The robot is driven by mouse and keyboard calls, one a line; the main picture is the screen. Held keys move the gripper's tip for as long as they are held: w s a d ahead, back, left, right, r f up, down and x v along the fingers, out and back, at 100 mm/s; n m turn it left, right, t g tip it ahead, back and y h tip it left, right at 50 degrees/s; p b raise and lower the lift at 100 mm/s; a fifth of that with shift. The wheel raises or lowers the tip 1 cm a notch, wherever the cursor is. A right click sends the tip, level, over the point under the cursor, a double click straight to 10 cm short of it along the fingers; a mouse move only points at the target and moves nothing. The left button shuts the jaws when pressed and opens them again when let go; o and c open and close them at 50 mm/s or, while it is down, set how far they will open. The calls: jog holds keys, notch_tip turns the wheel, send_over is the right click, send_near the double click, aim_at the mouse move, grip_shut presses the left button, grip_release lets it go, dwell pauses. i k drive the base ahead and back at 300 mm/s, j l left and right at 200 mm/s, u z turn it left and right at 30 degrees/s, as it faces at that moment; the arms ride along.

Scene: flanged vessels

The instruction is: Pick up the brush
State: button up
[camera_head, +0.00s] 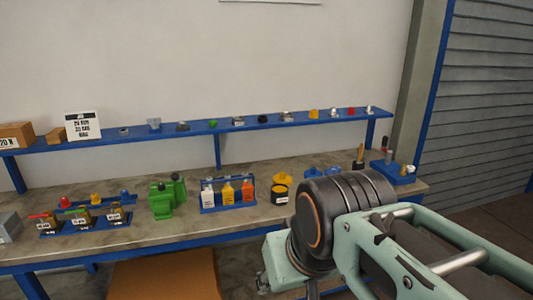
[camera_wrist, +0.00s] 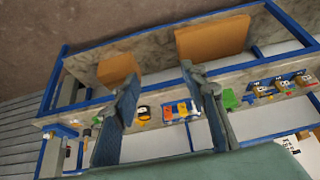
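A small upright item with a brown handle (camera_head: 359,158), which looks like the brush, stands on the workbench left of a blue holder. It is small, and its bristles are not clear. In the wrist view, a small orange-brown shape (camera_wrist: 87,133) left of my fingers may be the same item; I cannot tell for sure. My gripper (camera_wrist: 162,73) shows its two fingers spread wide in the wrist view, with nothing held between them. In the head view, my arm covers the bench's right front, and my fingers cannot be made out.
The workbench (camera_head: 150,232) carries a green vise (camera_head: 166,197), a rack of bottles (camera_head: 228,192), a yellow-and-black container (camera_head: 281,187) and a blue holder (camera_head: 397,174) with upright items. A blue shelf (camera_head: 215,127) with small parts runs behind. A cardboard box (camera_head: 165,276) sits below.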

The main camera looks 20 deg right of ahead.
aim_at(360, 155)
jog(key=i+l+z, duration=0.4)
jog(key=i+l, duration=0.65)
jog(key=l, duration=0.25)
jog(key=i+l+z, duration=0.4)
jog(key=i+l, duration=0.55)
jog(key=i, duration=0.5)
